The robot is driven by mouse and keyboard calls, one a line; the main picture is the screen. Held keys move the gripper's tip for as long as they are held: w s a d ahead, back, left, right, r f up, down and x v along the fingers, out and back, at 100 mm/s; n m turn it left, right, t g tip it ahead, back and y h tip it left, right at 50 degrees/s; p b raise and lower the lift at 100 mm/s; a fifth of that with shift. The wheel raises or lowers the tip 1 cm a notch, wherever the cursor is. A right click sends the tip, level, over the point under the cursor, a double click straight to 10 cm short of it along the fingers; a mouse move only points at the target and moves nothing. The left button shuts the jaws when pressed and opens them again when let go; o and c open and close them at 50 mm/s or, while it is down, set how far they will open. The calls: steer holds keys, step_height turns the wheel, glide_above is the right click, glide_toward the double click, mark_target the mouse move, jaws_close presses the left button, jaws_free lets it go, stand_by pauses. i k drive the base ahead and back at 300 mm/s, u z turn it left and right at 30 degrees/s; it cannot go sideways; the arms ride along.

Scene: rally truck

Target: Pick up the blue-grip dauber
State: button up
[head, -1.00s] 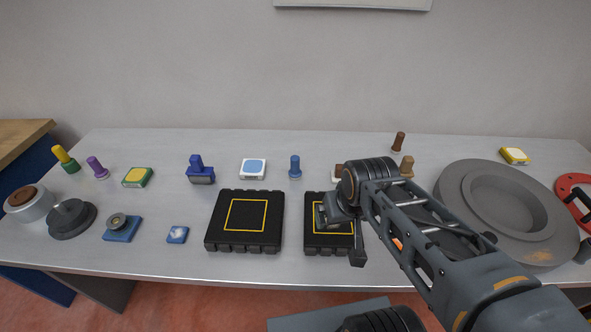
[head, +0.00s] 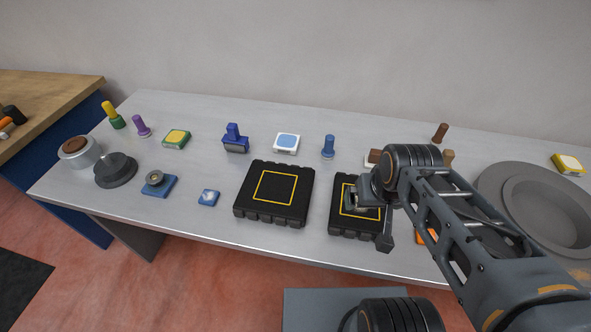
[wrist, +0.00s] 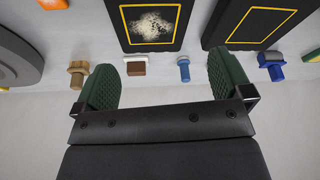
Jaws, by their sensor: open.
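The blue dauber (head: 328,147) stands upright near the back of the metal table, behind the gap between the two black pads. It also shows in the wrist view (wrist: 183,69), beyond my fingers and between them, nearer the right one. A darker blue block with a handle (head: 235,140) stands to its left. My gripper (wrist: 168,82) is open, with two green fingers spread and nothing between them. In the head view my gripper (head: 364,197) is above the right black pad, in front and to the right of the dauber. My arm partly hides that pad.
The left black pad (head: 272,210) and right black pad (head: 346,222) lie at the front. A white-and-blue pad (head: 286,142) is left of the dauber; a brown-topped white block (wrist: 135,66) is to its right. A large grey disc (head: 490,185) fills the right. The wall stands behind.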

mark_target(328, 153)
steer(key=k, duration=1)
steer(key=u, duration=1.5)
steer(key=i, duration=0.95)
steer(key=z, duration=1.85)
steer(key=i, duration=0.5)
